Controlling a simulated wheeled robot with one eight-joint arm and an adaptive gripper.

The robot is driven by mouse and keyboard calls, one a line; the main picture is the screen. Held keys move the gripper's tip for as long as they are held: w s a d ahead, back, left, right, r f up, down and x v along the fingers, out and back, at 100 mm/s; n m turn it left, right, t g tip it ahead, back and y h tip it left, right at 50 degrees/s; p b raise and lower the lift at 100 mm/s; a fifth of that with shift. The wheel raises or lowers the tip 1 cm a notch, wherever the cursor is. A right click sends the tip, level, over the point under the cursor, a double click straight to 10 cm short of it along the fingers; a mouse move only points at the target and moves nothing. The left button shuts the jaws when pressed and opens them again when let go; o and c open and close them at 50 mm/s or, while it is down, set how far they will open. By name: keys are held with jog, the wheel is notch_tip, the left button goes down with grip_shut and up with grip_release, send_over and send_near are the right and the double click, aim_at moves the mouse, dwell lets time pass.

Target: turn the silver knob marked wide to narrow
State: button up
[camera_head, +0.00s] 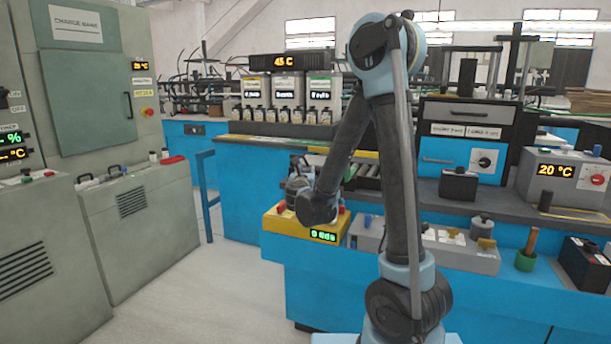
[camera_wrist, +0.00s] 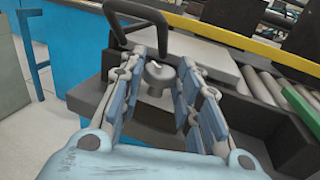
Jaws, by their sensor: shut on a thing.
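A silver-grey knob (camera_wrist: 157,77) stands between my fingers in the wrist view, on a dark grey block. My gripper (camera_wrist: 158,92) is shut on it, with a blue-padded finger on each side. In the head view my gripper (camera_head: 298,186) is low over a yellow box (camera_head: 285,222) at the bench's left end; my wrist hides most of what it holds there. The box has a small green-lit display (camera_head: 323,236), too small to read surely. I cannot read a wide or narrow marking on the knob.
A black arched handle (camera_wrist: 138,18) rises just beyond the knob. Rollers (camera_wrist: 268,86) and a green strip (camera_wrist: 300,108) lie to the right in the wrist view. A grey button panel (camera_head: 455,248) stands right of the yellow box. Open floor (camera_head: 190,285) lies to the left.

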jog(key=m+g+h, duration=0.1)
jog(key=m+h, duration=0.1)
jog(key=h, duration=0.1)
jog(key=a+m+h, duration=0.1)
jog(key=m+h, duration=0.1)
jog(key=h, duration=0.1)
jog(key=shift+w+a+g+h, duration=0.1)
jog(key=shift+w+g+h, duration=0.05)
jog(key=shift+g+h, duration=0.2)
jog(key=shift+c, duration=0.2)
jog(key=shift+w+a+m+g+h, duration=0.1)
jog(key=shift+m+g+h, duration=0.6)
jog(key=shift+m+h, duration=0.25)
jog(key=shift+w+a+m+g+h, duration=0.1)
jog(key=shift+m+g+h, duration=0.6)
jog(key=shift+h, duration=0.3)
jog(key=shift+r, duration=0.1)
jog(key=o, duration=1)
jog(key=shift+w, duration=0.1)
jog(key=shift+o, duration=0.4)
jog(key=shift+s+a+m, duration=0.1)
jog(key=shift+s+m, duration=0.15)
jog(key=v, duration=1.1)
jog(key=shift+a, duration=0.35)
